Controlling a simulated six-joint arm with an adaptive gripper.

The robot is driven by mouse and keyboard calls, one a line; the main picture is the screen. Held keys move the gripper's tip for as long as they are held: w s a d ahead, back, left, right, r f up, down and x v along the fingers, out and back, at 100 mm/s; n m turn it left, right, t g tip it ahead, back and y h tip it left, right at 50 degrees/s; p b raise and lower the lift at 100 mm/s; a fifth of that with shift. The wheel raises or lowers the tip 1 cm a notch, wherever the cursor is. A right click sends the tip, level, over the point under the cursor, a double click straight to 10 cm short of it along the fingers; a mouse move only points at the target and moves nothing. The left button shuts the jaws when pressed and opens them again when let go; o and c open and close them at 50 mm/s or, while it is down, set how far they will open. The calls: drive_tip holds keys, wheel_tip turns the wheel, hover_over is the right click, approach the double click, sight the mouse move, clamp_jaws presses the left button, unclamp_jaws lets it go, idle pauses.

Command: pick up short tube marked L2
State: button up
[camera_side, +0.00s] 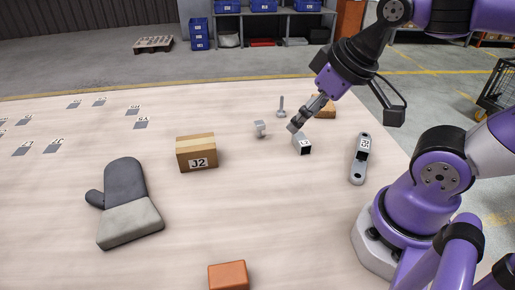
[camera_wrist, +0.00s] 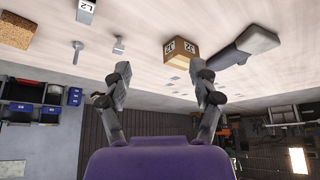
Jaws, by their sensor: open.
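The short tube (camera_side: 301,143) is a small grey square tube with a dark open end, lying on the pale table in the side view. In the wrist view the tube (camera_wrist: 86,11) is at the top left edge, partly cut off, and its white label reads L2. My gripper (camera_side: 296,124) is tilted, with its fingertips just above and behind the tube in the side view; I cannot tell the exact gap. In the wrist view my gripper (camera_wrist: 160,82) has its two fingers spread wide with nothing between them.
Near the tube are two bolt-like parts (camera_side: 260,130) (camera_side: 281,106), a cork block (camera_side: 324,107) and a grey link (camera_side: 359,158). The table's middle front is clear.

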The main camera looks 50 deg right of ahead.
drive_tip(key=shift+d, duration=0.1)
drive_tip(key=m+g, duration=0.6)
drive_tip(key=m, duration=0.1)
approach(302, 138)
drive_tip(key=shift+s, duration=0.45)
wheel_tip(302, 138, down, 4)
drive_tip(key=shift+r, duration=0.1)
drive_tip(key=f, duration=0.6)
drive_tip(key=shift+w, duration=0.3)
clamp_jaws()
